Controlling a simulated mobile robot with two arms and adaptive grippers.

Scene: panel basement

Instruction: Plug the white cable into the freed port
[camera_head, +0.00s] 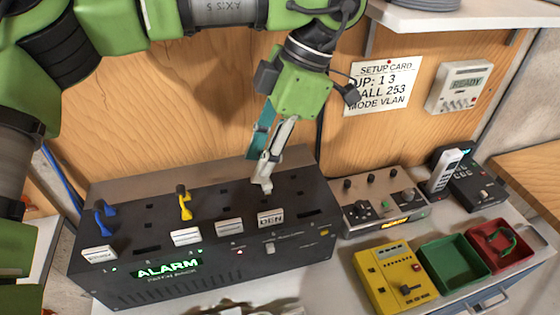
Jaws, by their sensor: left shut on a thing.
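The black port panel (215,268) stands on the worktop, with a green ALARM display on its front. A blue plug (104,222) is in its left part and a yellow plug (185,205) is further right. My left gripper (263,163) comes down over the panel's right part, above the DEN label (271,219). It is shut on a small white piece, which looks like the white cable's plug (263,185). The plug's tip is at or just above the panel top; I cannot tell whether it is inside a port. My right gripper is not in view.
To the right are a grey knob box (361,222), a phone on a black base (480,188), a yellow device (391,280), a green tray (431,252) and a red tray (534,250) holding a green cable. A setup card (383,87) hangs on the wall.

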